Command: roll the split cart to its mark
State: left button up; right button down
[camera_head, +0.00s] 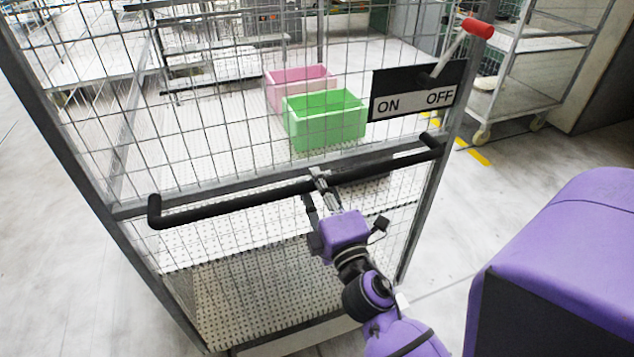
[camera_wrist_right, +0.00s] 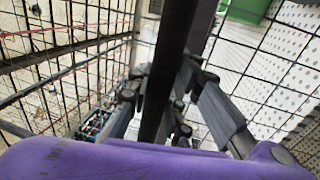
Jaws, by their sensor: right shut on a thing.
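The split cart (camera_head: 118,212) is a tall wire-mesh cart directly in front of me in the head view. A black push handle (camera_head: 230,203) runs across its near side. My right gripper (camera_head: 322,190) is shut on this handle, right of its middle. In the right wrist view the black handle bar (camera_wrist_right: 170,70) runs between the fingers (camera_wrist_right: 178,105). A green crate (camera_head: 325,121) and a pink crate (camera_head: 300,80) show through the mesh, on the cart's shelf. The mark cannot be made out for certain. My left gripper is not in view.
An ON/OFF plate (camera_head: 418,92) with a red-knobbed lever (camera_head: 477,28) sits at the cart's upper right. A shelved trolley (camera_head: 530,70) stands behind it. Yellow floor marking (camera_head: 479,157) lies right of the cart. Open floor shows on the left.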

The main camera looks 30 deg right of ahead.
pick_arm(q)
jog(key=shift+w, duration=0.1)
pick_arm(e)
jog(key=c, duration=1.6)
grip_release()
jog(key=shift+o, duration=0.2)
